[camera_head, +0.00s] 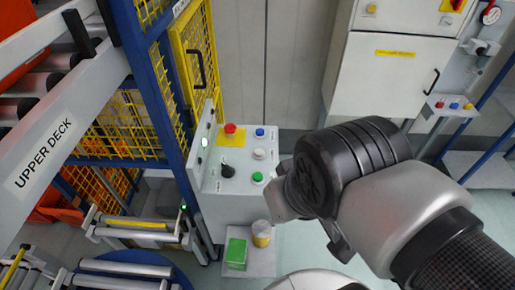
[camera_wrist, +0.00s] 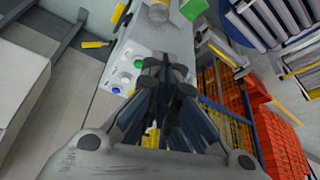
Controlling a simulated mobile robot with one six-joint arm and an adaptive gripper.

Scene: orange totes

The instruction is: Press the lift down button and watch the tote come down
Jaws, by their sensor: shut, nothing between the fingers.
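A grey control box (camera_head: 235,215) stands in the middle of the head view. Its sloped top carries a red mushroom button (camera_head: 230,129) on a yellow plate, a blue button (camera_head: 260,132), a white button (camera_head: 259,154), a green button (camera_head: 257,177) and a black knob (camera_head: 227,171). I cannot read which is lift down. In the wrist view, my gripper (camera_wrist: 167,68) is shut and empty over the panel, beside the green button (camera_wrist: 139,60), with the white (camera_wrist: 126,78) and blue (camera_wrist: 115,90) buttons to its left. It hides the red button. Orange totes (camera_wrist: 280,145) show at right.
The rail marked "UPPER DECK" (camera_head: 45,150) and a blue-framed yellow mesh cage (camera_head: 115,125) stand at left. Roller conveyors (camera_head: 125,268) lie below. A white cabinet (camera_head: 385,75) stands behind.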

